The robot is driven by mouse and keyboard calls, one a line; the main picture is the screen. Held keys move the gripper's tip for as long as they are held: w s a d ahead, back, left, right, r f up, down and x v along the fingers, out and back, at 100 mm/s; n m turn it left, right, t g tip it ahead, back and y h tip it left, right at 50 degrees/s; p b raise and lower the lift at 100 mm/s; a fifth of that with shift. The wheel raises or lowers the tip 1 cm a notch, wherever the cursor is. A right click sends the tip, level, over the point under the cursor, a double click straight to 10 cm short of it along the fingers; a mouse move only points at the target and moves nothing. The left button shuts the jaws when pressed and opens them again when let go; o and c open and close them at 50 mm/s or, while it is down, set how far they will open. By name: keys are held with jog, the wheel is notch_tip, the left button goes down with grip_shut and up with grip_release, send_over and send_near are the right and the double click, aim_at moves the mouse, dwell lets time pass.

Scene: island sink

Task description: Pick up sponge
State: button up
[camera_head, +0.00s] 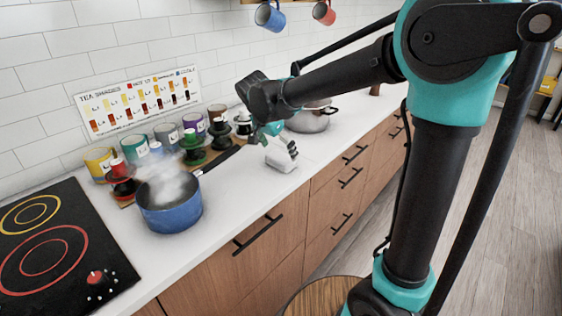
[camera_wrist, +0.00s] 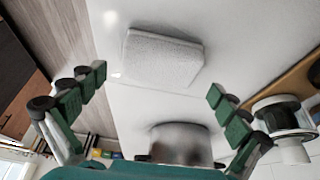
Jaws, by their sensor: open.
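The sponge is a pale grey-white block (camera_wrist: 162,58) lying flat on the white counter. In the wrist view it is at the upper middle, beyond and between my spread fingertips. In the head view the sponge (camera_head: 280,159) shows as a small light block, partly covered by my gripper (camera_head: 277,142) just above it. My gripper (camera_wrist: 157,83) is open, with its green and black fingers wide apart and nothing between them. The fingers do not appear to touch the sponge, but the exact height gap is hard to tell.
A steel pot (camera_head: 308,120) stands behind the sponge. A steaming blue saucepan (camera_head: 170,214) is at the left, its handle reaching toward my gripper. Cups and mugs (camera_head: 166,135) line the wall. The counter (camera_head: 245,207) is clear at the front.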

aim_at(281, 156)
jog(key=shift+x, duration=1.55)
jog(key=c, duration=0.9)
jog(key=shift+r, duration=0.2)
notch_tip(281, 156, up, 20)
jog(key=shift+f, duration=0.15)
